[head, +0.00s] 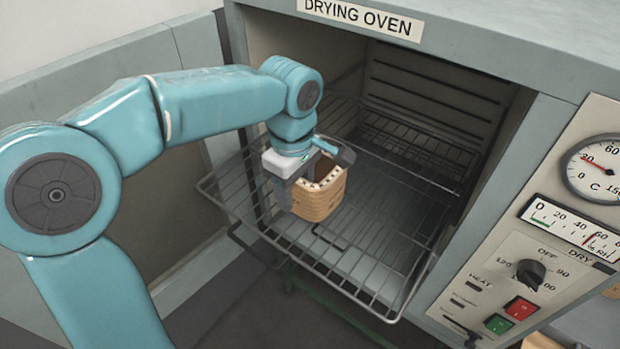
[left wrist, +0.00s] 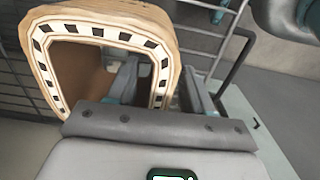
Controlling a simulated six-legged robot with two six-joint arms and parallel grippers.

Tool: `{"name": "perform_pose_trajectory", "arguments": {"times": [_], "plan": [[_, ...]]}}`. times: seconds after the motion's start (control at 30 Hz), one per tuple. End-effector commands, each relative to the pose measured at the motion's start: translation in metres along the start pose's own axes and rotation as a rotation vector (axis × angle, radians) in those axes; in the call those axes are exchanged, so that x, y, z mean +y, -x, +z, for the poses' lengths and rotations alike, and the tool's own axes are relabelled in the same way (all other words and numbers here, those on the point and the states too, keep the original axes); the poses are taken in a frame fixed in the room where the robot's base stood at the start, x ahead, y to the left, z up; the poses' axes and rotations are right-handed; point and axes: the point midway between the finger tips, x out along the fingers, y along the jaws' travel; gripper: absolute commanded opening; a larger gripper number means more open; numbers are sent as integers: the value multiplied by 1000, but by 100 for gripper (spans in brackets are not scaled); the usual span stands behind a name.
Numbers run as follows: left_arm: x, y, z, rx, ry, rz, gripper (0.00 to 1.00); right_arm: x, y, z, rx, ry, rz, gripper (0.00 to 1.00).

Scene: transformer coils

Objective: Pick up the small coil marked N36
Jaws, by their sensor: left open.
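A small tan coil (head: 325,201) with a row of dark and light blocks around its rim sits over the pulled-out wire rack. No N36 mark is readable on it. My left gripper (head: 308,178) is at the coil from above, open. In the left wrist view the coil (left wrist: 168,68) fills the upper left. One finger shows through its opening and the other outside its right wall, so the jaws appear to straddle that wall. Whether they touch it I cannot tell. My right gripper is in neither view.
The wire rack (head: 372,262) sticks out of the open drying oven (head: 560,45). Further rack bars and shelf rails lie inside. The oven's side walls flank the opening. A control panel (head: 545,250) with dial, knob and buttons is at the right.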

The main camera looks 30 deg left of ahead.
Motion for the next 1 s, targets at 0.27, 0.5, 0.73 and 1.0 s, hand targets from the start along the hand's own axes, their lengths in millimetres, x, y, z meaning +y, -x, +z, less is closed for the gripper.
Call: {"name": "perform_pose_trajectory", "arguments": {"times": [0.27,0.5,0.73,1.0], "plan": [[0,-2,0,0,0,0,38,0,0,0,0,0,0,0],[0,-1,0,0,0,3,0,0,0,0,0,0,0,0],[1,1,0,0,0,4,0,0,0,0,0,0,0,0],[1,30,0,0,0,7,0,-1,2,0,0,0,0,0]]}}
